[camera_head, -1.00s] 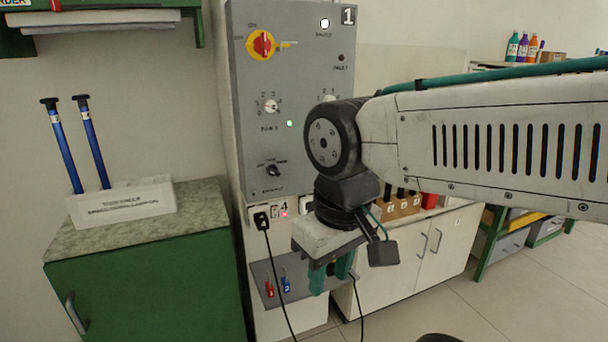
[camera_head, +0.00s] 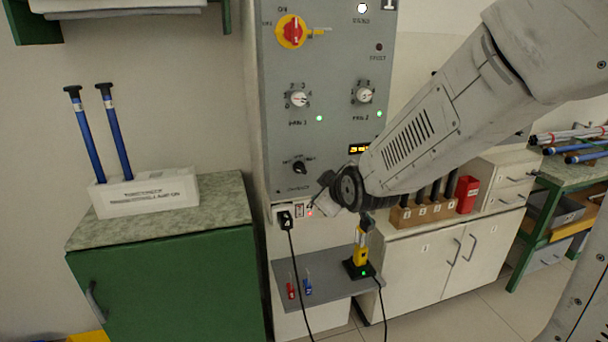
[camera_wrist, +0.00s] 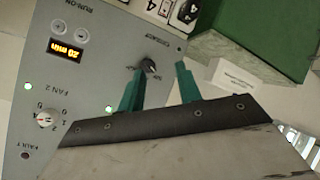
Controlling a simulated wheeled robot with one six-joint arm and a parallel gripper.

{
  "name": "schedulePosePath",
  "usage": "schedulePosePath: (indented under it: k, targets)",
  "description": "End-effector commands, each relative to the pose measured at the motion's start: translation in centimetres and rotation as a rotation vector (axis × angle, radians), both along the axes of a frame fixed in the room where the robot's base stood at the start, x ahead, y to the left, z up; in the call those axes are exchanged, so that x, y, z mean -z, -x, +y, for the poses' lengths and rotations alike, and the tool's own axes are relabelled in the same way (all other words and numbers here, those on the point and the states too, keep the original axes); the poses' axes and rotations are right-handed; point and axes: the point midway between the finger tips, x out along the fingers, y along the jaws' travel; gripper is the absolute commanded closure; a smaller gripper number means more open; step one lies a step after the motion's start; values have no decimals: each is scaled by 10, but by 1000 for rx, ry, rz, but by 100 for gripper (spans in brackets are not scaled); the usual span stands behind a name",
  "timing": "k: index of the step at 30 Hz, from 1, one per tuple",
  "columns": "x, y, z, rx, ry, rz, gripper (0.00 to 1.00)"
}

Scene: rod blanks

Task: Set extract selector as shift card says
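The extract selector (camera_head: 299,167) is a small black knob low on the grey control panel (camera_head: 330,60). In the wrist view the panel appears upside down, and the black knob (camera_wrist: 148,66) sits by the tip of one teal finger. My gripper (camera_wrist: 159,68) is open, its fingers apart and nothing held between them. I cannot tell whether a finger touches the knob. The knob's exact setting is too small to read. In the head view my fingers are hard to make out against the panel's lower edge. I see no readable shift card.
A lit run-on display (camera_wrist: 66,50) reads 20 min. The fan 1 knob (camera_head: 298,99) and fan 2 knob (camera_head: 364,95) are above. A plug (camera_head: 285,219) sits below the panel. A shelf (camera_head: 325,284) holds a yellow device (camera_head: 361,248). A green cabinet (camera_head: 165,290) stands left.

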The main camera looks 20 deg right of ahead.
Motion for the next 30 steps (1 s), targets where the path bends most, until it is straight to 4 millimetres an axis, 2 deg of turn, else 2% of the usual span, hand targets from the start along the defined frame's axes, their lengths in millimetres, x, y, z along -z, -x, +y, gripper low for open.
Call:
schedulePosePath:
  k: [1,3,6,12,17,30]
  targets:
    - [10,-18,2,-23,47,-66,65]
    - [15,-39,4,-49,120,-178,65]
    - [21,-59,6,-70,219,-316,65]
    - [26,-75,8,-76,353,-490,65]
    - [27,-82,8,-73,386,-533,65]
    - [26,-145,8,-73,385,-535,65]
